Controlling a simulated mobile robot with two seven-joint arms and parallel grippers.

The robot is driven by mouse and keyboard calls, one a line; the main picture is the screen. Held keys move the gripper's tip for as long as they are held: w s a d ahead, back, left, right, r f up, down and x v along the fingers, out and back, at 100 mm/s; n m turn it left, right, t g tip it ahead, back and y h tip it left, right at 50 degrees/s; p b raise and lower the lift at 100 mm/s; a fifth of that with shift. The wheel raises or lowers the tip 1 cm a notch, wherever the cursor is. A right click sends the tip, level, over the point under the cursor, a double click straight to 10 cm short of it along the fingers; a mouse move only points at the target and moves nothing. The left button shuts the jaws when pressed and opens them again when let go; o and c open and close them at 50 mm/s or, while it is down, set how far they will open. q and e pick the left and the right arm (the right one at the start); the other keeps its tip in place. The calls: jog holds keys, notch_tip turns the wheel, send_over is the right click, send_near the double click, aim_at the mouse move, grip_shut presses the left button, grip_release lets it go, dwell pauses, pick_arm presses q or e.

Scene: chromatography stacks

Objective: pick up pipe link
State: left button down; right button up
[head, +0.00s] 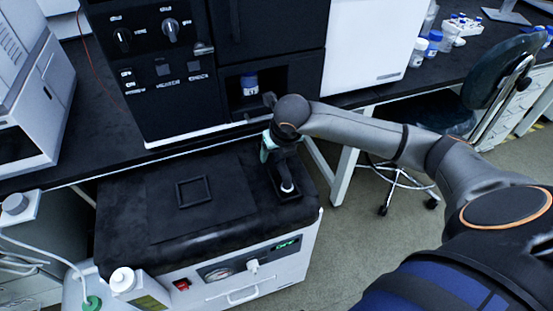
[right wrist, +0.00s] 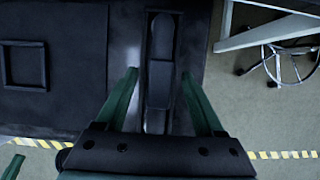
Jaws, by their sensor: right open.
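The pipe link seems to be the dark, elongated piece (right wrist: 160,82) between my fingers in the right wrist view. In the head view a dark piece with a pale, shiny end (head: 287,186) lies in a narrow black holder (head: 300,191) on the right part of the black cart top. My right gripper (head: 268,154) is above the back end of this holder, partly hidden by its own wrist. Its two green fingers (right wrist: 161,85) are apart, one on each side of the dark piece, with gaps visible. Contact cannot be told. My left gripper is not in view.
A small black square frame (head: 194,191) lies on the cart top (head: 130,215), left of the holder. A stool (head: 400,185) stands to the right. The cart top's middle is mostly clear.

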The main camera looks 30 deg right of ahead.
jog(key=shift+c, duration=0.3)
grip_shut()
dwell(0.4)
